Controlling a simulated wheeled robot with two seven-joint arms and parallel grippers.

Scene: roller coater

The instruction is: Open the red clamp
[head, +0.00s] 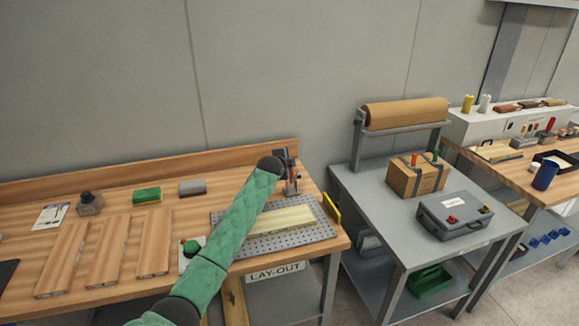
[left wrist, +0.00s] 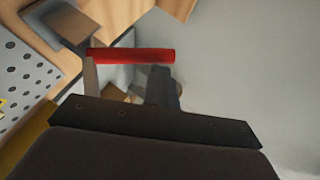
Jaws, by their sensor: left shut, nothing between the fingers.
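The red clamp shows in the left wrist view as a red bar-shaped handle (left wrist: 130,56) lying across the picture, close to my left gripper (left wrist: 163,80). The gripper is shut and empty, with its tip just below the right part of the handle. I cannot tell whether they touch. In the head view my green-sleeved left arm reaches to the far right corner of the perforated plate (head: 252,243), where the clamp is small and partly hidden. My right gripper is not in view.
A pale board (head: 280,219) lies on the plate. A yellow piece (head: 332,210) stands at the bench's right edge. A grey table (head: 375,210) with a toolbox (head: 455,215) stands to the right.

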